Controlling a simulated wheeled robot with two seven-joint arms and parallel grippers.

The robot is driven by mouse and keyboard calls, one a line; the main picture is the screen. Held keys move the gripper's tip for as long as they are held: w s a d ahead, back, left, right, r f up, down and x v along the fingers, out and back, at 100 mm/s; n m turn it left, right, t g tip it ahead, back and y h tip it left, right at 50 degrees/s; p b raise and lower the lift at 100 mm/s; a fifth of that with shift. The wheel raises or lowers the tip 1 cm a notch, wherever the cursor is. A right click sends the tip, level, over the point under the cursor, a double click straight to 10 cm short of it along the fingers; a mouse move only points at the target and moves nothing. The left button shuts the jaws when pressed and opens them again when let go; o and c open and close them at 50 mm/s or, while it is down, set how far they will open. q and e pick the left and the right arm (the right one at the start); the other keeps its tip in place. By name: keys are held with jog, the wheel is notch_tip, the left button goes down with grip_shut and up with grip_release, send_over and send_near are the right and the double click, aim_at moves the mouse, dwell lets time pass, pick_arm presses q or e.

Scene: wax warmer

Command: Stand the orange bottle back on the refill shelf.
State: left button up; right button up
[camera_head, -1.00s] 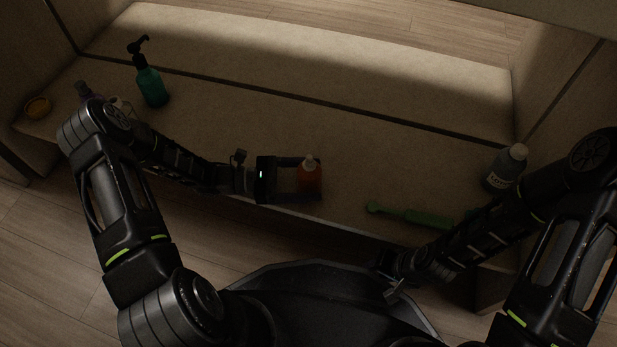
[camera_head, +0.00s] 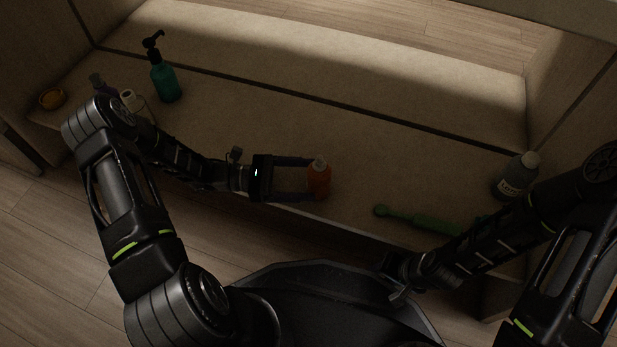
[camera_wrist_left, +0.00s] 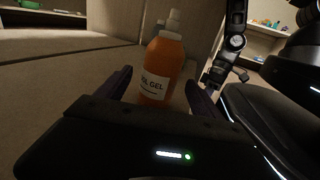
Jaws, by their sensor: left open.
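The orange bottle (camera_head: 319,180) stands upright on the pale shelf (camera_head: 350,130), near its front edge. It has a pale cap and a white label reading "GEL" in the left wrist view (camera_wrist_left: 160,70); its base is hidden there behind my gripper. My left gripper (camera_head: 312,180) is open, coming in from the left, with its fingertips on either side of the bottle. In the left wrist view the bottle stands between the two fingertips (camera_wrist_left: 160,92), with visible space beside it. My right gripper (camera_head: 400,291) is low in front of the shelf; its jaws are unclear.
A green pump bottle (camera_head: 165,82), a yellow dish (camera_head: 52,98) and a white roll-like item (camera_head: 128,98) stand at the left. A green long-handled tool (camera_head: 425,220) and a grey bottle (camera_head: 514,180) are at the right. The shelf behind the orange bottle is clear.

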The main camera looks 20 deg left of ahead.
pick_arm(q)
jog(key=shift+v, duration=2.3)
jog(key=p+v, duration=0.1)
jog(key=v, duration=0.6)
jog(key=shift+s+a+p, duration=0.15)
jog(key=shift+a+p, duration=0.2)
jog(key=shift+a, duration=0.05)
jog(key=shift+s, duration=0.1)
